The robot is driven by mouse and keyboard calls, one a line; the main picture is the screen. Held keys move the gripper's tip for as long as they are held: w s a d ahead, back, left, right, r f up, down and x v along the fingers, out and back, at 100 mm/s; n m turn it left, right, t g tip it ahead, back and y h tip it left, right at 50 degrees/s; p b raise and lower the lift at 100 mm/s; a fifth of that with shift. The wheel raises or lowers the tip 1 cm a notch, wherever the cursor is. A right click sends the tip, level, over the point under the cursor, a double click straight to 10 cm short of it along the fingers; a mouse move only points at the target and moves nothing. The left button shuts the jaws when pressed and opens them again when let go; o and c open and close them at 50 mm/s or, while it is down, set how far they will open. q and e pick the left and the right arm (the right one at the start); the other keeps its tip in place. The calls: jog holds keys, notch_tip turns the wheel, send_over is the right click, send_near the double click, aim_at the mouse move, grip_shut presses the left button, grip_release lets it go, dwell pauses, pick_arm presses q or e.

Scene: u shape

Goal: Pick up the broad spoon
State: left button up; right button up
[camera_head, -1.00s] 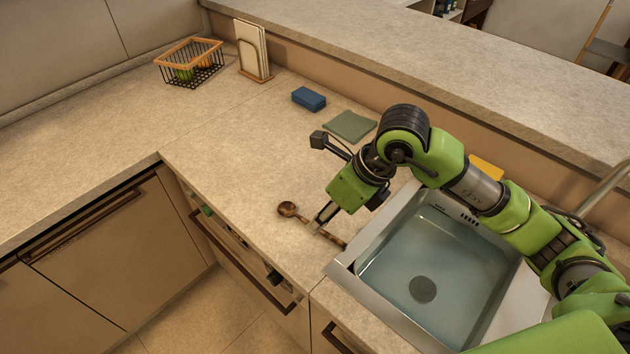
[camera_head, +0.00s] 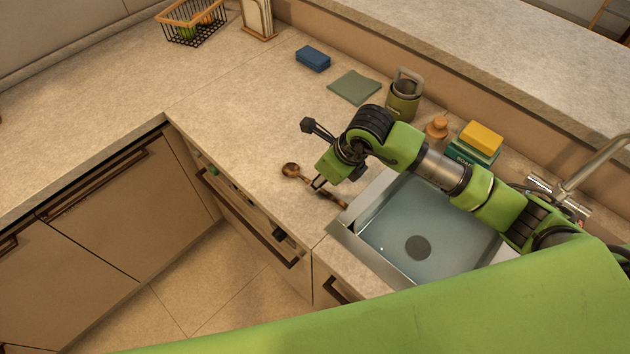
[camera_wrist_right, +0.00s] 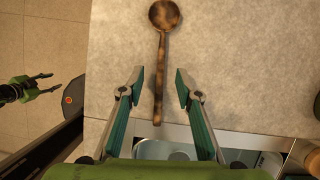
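The broad spoon (camera_head: 291,170) is brown, with a round bowl and a long handle. It lies on the counter left of the sink in the head view. In the right wrist view the spoon (camera_wrist_right: 163,17) has its bowl at the top and its handle running down between my fingers. My right gripper (camera_head: 319,184) is over the handle, and it is open in the right wrist view (camera_wrist_right: 159,82), with a finger on each side of the handle and a gap to both. My left gripper (camera_wrist_right: 42,84) shows at the left edge of the right wrist view, fingers apart and empty.
The sink (camera_head: 420,215) is close to the right of the spoon. A green cloth (camera_head: 354,87), blue sponge (camera_head: 313,58), green canister (camera_head: 403,98), brown bottle (camera_head: 436,131) and yellow sponge (camera_head: 481,138) stand or lie behind. The counter's front edge is near the spoon. Counter left of it is clear.

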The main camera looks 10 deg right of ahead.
jog(key=shift+x, duration=1)
jog(key=shift+w+f, duration=0.15)
jog(key=shift+f, duration=0.15)
grip_shut()
pick_arm(q)
jog(key=shift+s+r, duration=0.55)
jog(key=shift+s, duration=0.35)
jog(key=shift+f, duration=0.1)
pick_arm(e)
jog(key=shift+r, duration=0.1)
